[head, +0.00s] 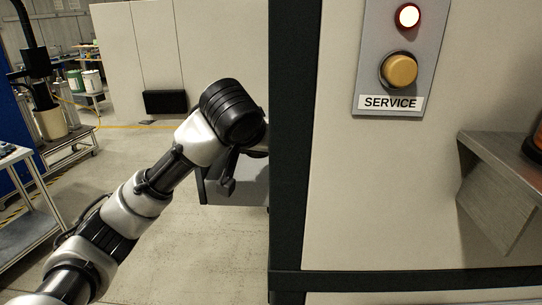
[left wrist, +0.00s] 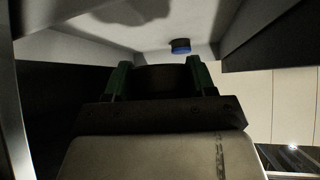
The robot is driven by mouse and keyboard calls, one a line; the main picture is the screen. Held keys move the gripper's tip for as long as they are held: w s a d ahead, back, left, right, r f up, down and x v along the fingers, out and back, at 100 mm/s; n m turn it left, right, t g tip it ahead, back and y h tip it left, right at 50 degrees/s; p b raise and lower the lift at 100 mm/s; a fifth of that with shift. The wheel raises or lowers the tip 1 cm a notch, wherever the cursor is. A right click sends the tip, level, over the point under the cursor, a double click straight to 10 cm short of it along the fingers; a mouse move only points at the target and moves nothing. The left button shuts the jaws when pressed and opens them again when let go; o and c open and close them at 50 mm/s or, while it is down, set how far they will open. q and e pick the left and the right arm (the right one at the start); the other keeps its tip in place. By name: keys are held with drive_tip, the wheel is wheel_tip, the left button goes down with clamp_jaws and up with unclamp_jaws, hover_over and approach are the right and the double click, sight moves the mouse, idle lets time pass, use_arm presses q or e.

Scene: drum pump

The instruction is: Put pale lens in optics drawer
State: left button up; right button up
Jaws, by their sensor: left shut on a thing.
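My left gripper (left wrist: 157,70) shows in the left wrist view with its two green-edged fingers on either side of a dark thing (left wrist: 156,80). It is shut on this thing, which is too shadowed for me to tell whether it is the pale lens. The gripper is between dark walls, above a pale surface with a small blue round thing (left wrist: 180,46) on it. In the head view my left arm reaches to a grey drawer-like box (head: 238,190) beside the cabinet; the fingers are hidden there. I cannot make out the pale lens. My right gripper is not in view.
The cabinet (head: 296,160) has a SERVICE panel (head: 377,75) with a lit lamp and a yellow button. A metal shelf (head: 500,165) juts out at the right. A trolley (head: 25,215) stands at the left. The floor between is clear.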

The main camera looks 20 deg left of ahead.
use_arm(q)
drive_tip(key=w+f, duration=0.1)
drive_tip(key=w, duration=0.1)
drive_tip(key=w+d+f+p, duration=0.1)
drive_tip(key=w, duration=0.1)
drive_tip(key=shift+f, duration=0.2)
wheel_tip(320, 180, down, 3)
drive_tip(key=shift+s+d+r+p, duration=0.1)
drive_tip(key=shift+p, duration=0.85)
drive_tip(key=shift+s+f, duration=0.1)
drive_tip(key=shift+f, duration=0.55)
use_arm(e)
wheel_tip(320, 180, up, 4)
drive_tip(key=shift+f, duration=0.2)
